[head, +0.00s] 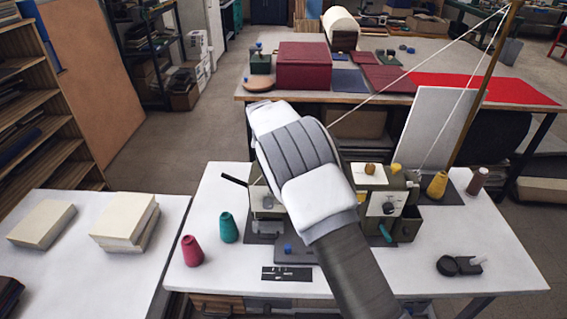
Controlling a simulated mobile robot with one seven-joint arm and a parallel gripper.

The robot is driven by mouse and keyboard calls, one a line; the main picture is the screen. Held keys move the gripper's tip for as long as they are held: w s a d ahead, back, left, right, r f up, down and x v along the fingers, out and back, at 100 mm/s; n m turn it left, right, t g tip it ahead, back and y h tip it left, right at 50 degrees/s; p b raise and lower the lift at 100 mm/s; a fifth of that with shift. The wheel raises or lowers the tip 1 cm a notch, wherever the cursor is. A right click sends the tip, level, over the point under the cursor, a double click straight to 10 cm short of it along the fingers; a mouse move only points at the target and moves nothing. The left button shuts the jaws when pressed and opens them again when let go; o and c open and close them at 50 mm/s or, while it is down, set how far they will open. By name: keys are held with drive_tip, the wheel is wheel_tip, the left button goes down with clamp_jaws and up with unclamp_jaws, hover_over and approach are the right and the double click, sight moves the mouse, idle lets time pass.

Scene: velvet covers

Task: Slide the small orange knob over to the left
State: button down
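A sewing-type machine (378,182) with a pale front plate stands on the white table (320,280). A small orange-brown knob (370,169) shows on top of it, just right of my arm. A yellow-orange piece (396,168) sits to its right; I cannot tell which of the two is the small orange knob. My arm crosses the middle of the picture and covers the machine's centre. My gripper is not visible, so its distance from the knob and whether it holds anything cannot be seen.
Red (193,250) and teal (228,228) thread cones stand at the left of the table. A yellow cone (437,185) and a brown spool (478,181) stand right of the machine. A black tool (459,265) lies at front right. The table's front right is mostly clear.

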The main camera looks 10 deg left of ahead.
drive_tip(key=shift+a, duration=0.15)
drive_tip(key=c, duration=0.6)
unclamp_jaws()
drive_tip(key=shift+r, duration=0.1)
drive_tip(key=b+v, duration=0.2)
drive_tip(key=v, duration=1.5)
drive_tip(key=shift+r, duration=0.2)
